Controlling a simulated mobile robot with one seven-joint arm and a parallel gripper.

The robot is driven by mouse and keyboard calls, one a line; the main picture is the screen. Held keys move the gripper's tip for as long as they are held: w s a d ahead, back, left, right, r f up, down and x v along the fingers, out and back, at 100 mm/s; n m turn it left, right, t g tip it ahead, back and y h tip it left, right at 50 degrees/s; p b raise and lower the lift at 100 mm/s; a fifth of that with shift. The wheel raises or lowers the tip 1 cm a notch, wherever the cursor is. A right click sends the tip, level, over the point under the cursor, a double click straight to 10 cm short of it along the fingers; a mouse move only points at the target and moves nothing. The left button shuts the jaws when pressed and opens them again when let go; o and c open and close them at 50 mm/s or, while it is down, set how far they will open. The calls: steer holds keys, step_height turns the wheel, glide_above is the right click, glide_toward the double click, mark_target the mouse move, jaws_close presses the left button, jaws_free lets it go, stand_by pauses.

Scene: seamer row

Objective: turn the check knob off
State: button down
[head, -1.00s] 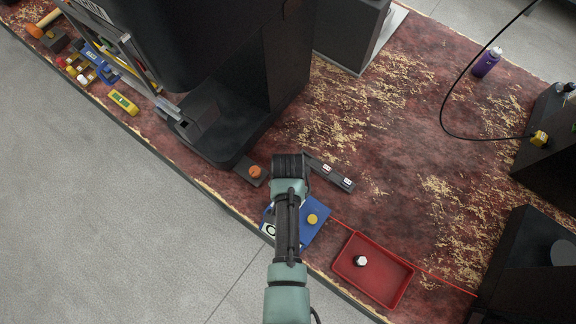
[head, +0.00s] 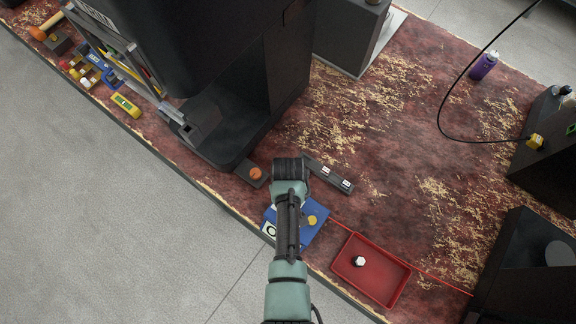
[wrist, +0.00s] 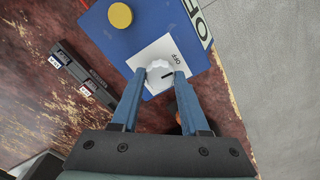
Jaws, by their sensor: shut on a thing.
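The check knob (wrist: 158,70) is a small white knob on a white plate (wrist: 178,48) marked OFF, on a blue box (wrist: 140,38). In the wrist view my gripper (wrist: 158,77) has its two blue fingers closed on either side of the knob. A short dark mark shows just right of the knob, below the OFF lettering; I cannot tell whether it is the knob's pointer. In the head view the blue box (head: 318,232) is partly covered by my arm, and the knob and fingertips are hidden.
A yellow button (wrist: 120,15) sits on the same box. A dark strip with white labels (wrist: 85,80) lies beside it. In the head view, an orange knob (head: 256,174) stands left of my wrist, and a red tray (head: 345,285) lies at lower right. A large black machine (head: 215,60) stands behind.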

steer(key=shift+n, duration=0.5)
steer(key=shift+c, duration=2.1)
jaws_free()
steer(key=shift+r, duration=0.1)
step_height(320, 180, up, 13)
